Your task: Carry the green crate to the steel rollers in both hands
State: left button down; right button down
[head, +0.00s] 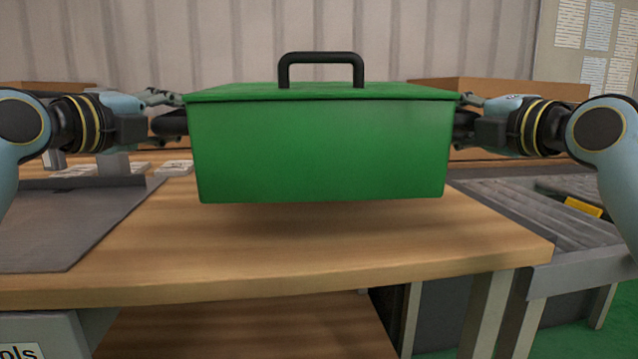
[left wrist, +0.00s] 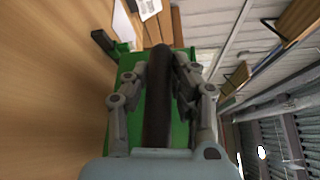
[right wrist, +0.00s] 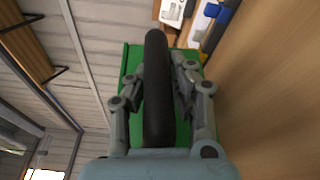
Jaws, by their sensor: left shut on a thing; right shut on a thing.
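The green crate (head: 320,150) has a lid with a black handle on top. It hangs level above the wooden table, with a shadow beneath it. My left gripper (head: 172,112) is at the crate's left side, shut on a dark side handle, which shows in the left wrist view (left wrist: 158,95) between the fingers. My right gripper (head: 468,115) is at the right side, shut on the other dark handle, seen in the right wrist view (right wrist: 158,90). The steel rollers (head: 515,207) lie to the right of the table, partly behind my right arm. The crate hides the table's back middle.
The wooden table (head: 300,255) is clear in front of the crate. A grey mat (head: 60,225) lies at its left. A yellow item (head: 583,207) is by the rollers. Cardboard boxes (head: 520,88) stand behind at right. A corrugated wall (head: 200,40) closes the back.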

pick_arm(q)
jog(key=shift+r, duration=0.1)
pick_arm(e)
jog(key=shift+r, duration=0.1)
dwell(0.3)
